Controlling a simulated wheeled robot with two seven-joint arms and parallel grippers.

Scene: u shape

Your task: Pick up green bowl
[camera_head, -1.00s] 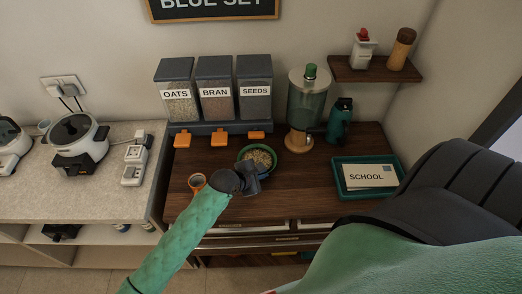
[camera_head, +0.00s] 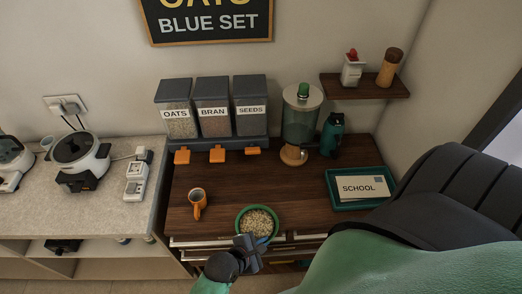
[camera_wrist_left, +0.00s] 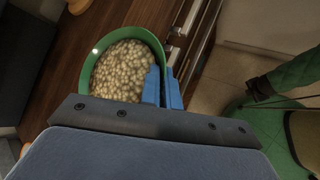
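The green bowl (camera_head: 240,226), filled with pale oat-like flakes, is at the front edge of the wooden counter; I cannot tell whether it touches the top. My left gripper (camera_head: 254,241) is at the bowl's near side. In the left wrist view, its blue fingers (camera_wrist_left: 162,82) are close together on the rim of the bowl (camera_wrist_left: 88,72), one inside and one outside. It looks shut on the rim. My right gripper is not in view.
The OATS, BRAN and SEEDS dispensers (camera_head: 213,107), a clear jar (camera_head: 300,120) and a teal bottle (camera_head: 332,135) stand behind. A teal tray (camera_head: 341,204) is at right. Mid-counter is clear.

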